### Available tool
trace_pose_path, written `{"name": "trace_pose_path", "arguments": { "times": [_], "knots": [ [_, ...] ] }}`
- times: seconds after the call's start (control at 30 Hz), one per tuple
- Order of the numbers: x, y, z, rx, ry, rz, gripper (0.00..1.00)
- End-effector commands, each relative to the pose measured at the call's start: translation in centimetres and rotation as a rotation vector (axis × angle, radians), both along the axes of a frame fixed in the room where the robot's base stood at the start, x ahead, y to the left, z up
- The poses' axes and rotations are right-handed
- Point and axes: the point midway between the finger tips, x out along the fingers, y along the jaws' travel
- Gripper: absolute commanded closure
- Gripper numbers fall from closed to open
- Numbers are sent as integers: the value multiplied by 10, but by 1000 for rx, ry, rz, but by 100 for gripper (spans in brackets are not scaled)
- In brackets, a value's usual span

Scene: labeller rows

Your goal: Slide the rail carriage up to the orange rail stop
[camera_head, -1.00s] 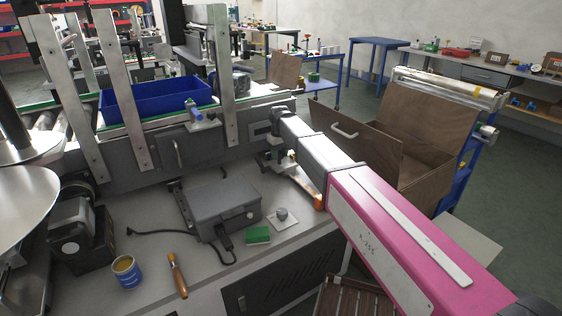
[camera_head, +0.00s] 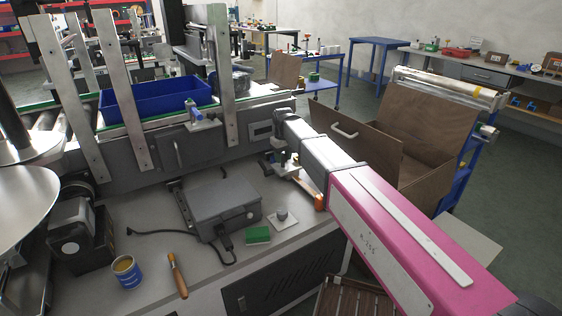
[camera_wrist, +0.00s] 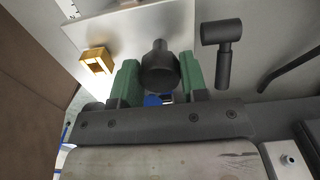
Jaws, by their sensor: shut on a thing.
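My gripper (camera_wrist: 160,62) has green finger pads closed on a dark round knob (camera_wrist: 160,68) in the wrist view. The knob appears to be the handle of the rail carriage; the carriage body is mostly hidden by my gripper. A yellow-orange block (camera_wrist: 97,60), likely the rail stop, lies left of the knob with a clear gap between. In the head view my gripper (camera_head: 277,156) is at the bench's far right corner, partly hidden by my arm. An orange piece (camera_head: 319,203), likely the same stop, shows beside my pink arm at the near end of a pale rail (camera_head: 307,187).
A wooden chest (camera_head: 420,150) stands right of my arm.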

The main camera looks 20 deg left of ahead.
Motion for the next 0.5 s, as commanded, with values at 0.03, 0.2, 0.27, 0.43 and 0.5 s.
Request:
{"name": "trace_pose_path", "arguments": {
  "times": [0.03, 0.2, 0.27, 0.43, 0.5],
  "knots": [
    [-4, -4, 0, -5, 4, 0, 88],
    [-8, -9, 0, -5, 4, 0, 88],
    [-9, -10, 0, -5, 4, 1, 88],
    [-13, -15, 0, -5, 4, 1, 88],
    [-14, -17, 0, -5, 4, 1, 88]
  ]
}}
